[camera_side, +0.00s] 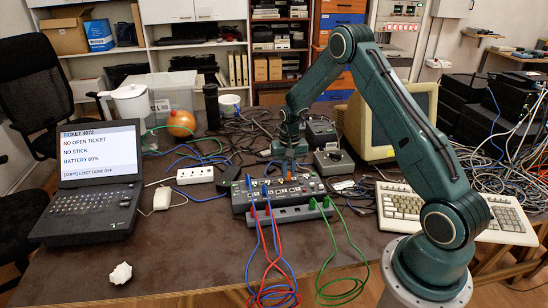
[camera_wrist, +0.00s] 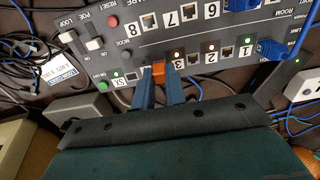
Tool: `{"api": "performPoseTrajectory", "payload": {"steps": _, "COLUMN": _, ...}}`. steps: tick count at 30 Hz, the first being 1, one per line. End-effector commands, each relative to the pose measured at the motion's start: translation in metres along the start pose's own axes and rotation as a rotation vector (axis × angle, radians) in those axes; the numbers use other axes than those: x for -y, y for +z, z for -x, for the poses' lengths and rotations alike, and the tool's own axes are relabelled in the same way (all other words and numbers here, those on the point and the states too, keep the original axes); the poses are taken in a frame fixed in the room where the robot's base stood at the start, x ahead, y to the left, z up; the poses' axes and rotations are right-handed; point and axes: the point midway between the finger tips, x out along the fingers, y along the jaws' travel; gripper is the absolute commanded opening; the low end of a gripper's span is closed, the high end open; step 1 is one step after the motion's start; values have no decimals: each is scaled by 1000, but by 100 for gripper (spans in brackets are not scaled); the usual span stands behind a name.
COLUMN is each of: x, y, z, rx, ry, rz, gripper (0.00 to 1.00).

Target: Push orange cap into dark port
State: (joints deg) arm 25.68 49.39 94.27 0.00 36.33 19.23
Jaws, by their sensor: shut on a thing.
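The orange cap (camera_wrist: 158,71) is between the two blue fingertips of my gripper (camera_wrist: 160,86) in the wrist view. My gripper is shut on it. The cap is at the lower port row of the grey switch panel (camera_wrist: 135,45), just left of the label 3, and covers the port spot there. I cannot tell how deep it sits. Lights glow above ports 3 (camera_wrist: 194,63), 2 (camera_wrist: 228,57) and 1. In the side view the gripper (camera_side: 289,170) points down at the panel (camera_side: 262,198), with a speck of orange at its tip.
Blue plugs (camera_wrist: 270,47) fill port 1 and neighbours at right. Red, blue and green cables (camera_side: 268,250) hang off the front strip. A laptop (camera_side: 98,180) stands at left and a keyboard (camera_side: 405,205) at right. The front table left of the cables is mostly clear.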

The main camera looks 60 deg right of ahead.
Motion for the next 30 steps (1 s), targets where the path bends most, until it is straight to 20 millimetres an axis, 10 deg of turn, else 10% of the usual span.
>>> {"api": "performPoseTrajectory", "payload": {"steps": 22, "x": 0, "y": 0, "z": -6, "rx": 0, "ry": 0, "rz": 0, "gripper": 0}}
{"api": "performPoseTrajectory", "payload": {"steps": 26, "x": 0, "y": 0, "z": -6, "rx": 0, "ry": 0, "rz": 0, "gripper": 35}}
{"api": "performPoseTrajectory", "payload": {"steps": 30, "x": 0, "y": 0, "z": -6, "rx": 0, "ry": 0, "rz": 0, "gripper": 38}}
